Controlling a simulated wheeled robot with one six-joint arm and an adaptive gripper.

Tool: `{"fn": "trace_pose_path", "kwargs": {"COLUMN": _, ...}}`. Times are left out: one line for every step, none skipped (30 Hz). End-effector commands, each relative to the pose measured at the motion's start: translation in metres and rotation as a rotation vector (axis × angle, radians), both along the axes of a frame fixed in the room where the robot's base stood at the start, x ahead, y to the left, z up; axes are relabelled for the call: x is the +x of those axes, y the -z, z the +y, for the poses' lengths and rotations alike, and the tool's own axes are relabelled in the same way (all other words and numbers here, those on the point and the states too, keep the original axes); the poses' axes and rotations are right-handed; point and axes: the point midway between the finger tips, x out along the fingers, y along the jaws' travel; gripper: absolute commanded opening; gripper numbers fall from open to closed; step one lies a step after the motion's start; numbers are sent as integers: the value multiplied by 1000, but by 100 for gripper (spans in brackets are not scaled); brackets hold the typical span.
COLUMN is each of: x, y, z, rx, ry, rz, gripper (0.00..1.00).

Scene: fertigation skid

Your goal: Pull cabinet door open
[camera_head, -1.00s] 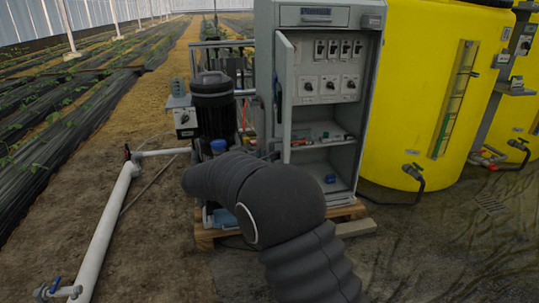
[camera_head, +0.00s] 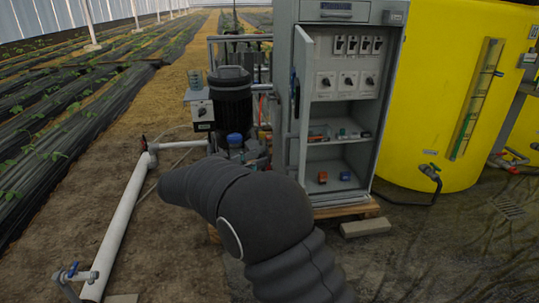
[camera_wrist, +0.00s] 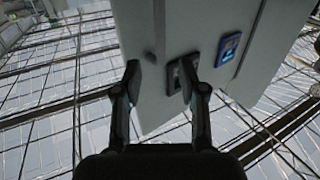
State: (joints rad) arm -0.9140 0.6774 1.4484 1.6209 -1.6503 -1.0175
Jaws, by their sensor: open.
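The grey cabinet (camera_head: 385,110) stands on a wooden pallet, with its front open. Its door (camera_head: 304,115) is swung outward on the left side and shows almost edge-on. Switches, breakers and shelves show inside. My arm bends across the foreground of the head view, and my gripper is hidden there. In the wrist view my gripper (camera_wrist: 160,74) is open, with its two fingers apart. A pale grey panel (camera_wrist: 170,30), which looks like the cabinet door, fills the space beyond and between the fingers. A black fitting and a blue label show on it near the right finger. Contact cannot be told.
A black motor or pump (camera_head: 231,95) and pipework stand left of the cabinet. A yellow tank (camera_head: 430,90) stands close on the right. A white pipe (camera_head: 122,225) runs along the ground at left. A pale block (camera_head: 366,227) lies before the pallet.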

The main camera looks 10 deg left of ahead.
Motion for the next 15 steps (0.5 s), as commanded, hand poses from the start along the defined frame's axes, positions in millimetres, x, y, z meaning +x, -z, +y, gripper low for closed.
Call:
{"fn": "trace_pose_path", "kwargs": {"x": -5, "y": 0, "z": 5, "rx": 0, "ry": -2, "rz": 0, "gripper": 41}}
{"fn": "trace_pose_path", "kwargs": {"x": -7, "y": 0, "z": 7, "rx": 0, "ry": -2, "rz": 0, "gripper": 41}}
{"fn": "trace_pose_path", "kwargs": {"x": -9, "y": 0, "z": 9, "rx": -1, "ry": -1, "rz": -1, "gripper": 41}}
{"fn": "trace_pose_path", "kwargs": {"x": -10, "y": 0, "z": 10, "rx": -1, "ry": -1, "rz": 0, "gripper": 41}}
{"fn": "trace_pose_path", "kwargs": {"x": -12, "y": 0, "z": 11, "rx": -1, "ry": 0, "rz": 0, "gripper": 41}}
{"fn": "trace_pose_path", "kwargs": {"x": -13, "y": 0, "z": 12, "rx": -1, "ry": 0, "rz": 0, "gripper": 41}}
{"fn": "trace_pose_path", "kwargs": {"x": -13, "y": 0, "z": 13, "rx": -1, "ry": 0, "rz": 0, "gripper": 41}}
{"fn": "trace_pose_path", "kwargs": {"x": -14, "y": 0, "z": 13, "rx": -1, "ry": 0, "rz": 0, "gripper": 41}}
{"fn": "trace_pose_path", "kwargs": {"x": -14, "y": 0, "z": 13, "rx": -1, "ry": 0, "rz": 0, "gripper": 41}}
{"fn": "trace_pose_path", "kwargs": {"x": -14, "y": 0, "z": 13, "rx": -1, "ry": 0, "rz": 0, "gripper": 41}}
{"fn": "trace_pose_path", "kwargs": {"x": -14, "y": 0, "z": 13, "rx": -1, "ry": 0, "rz": 0, "gripper": 41}}
{"fn": "trace_pose_path", "kwargs": {"x": -14, "y": 0, "z": 13, "rx": -1, "ry": 0, "rz": 0, "gripper": 41}}
{"fn": "trace_pose_path", "kwargs": {"x": -14, "y": 0, "z": 13, "rx": -1, "ry": 0, "rz": 0, "gripper": 41}}
{"fn": "trace_pose_path", "kwargs": {"x": -14, "y": 0, "z": 13, "rx": -1, "ry": 0, "rz": 0, "gripper": 41}}
{"fn": "trace_pose_path", "kwargs": {"x": -14, "y": 0, "z": 13, "rx": -1, "ry": 0, "rz": 0, "gripper": 41}}
